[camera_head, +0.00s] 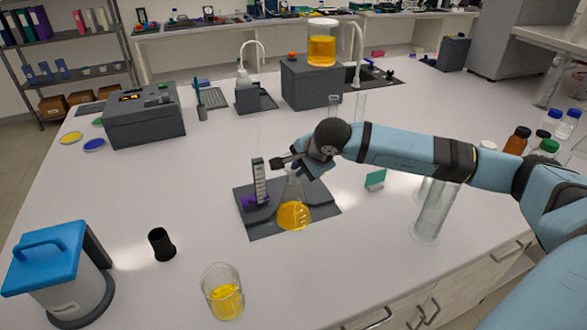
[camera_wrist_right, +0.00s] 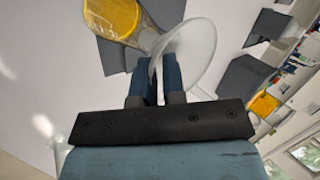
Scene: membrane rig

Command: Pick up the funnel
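The funnel (camera_wrist_right: 198,55) is a clear, pale cone with a wide round rim, showing in the right wrist view. My right gripper (camera_wrist_right: 157,72) has its two dark blue fingers close together, with the funnel's wall between them. In the head view my right gripper (camera_head: 298,170) is at the top of a conical flask (camera_head: 293,214) holding yellow liquid. The flask also shows beyond the funnel in the wrist view (camera_wrist_right: 112,18). The funnel is mostly hidden in the head view, and I cannot tell whether its stem is in the flask's neck. My left gripper is not in view.
The flask stands on a dark mat (camera_head: 262,229) beside a small upright holder (camera_head: 259,182). A beaker of yellow liquid (camera_head: 224,300), a black cup (camera_head: 161,244) and a blue-topped device (camera_head: 55,270) stand at the front left. A tall glass cylinder (camera_head: 432,217) stands to the right.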

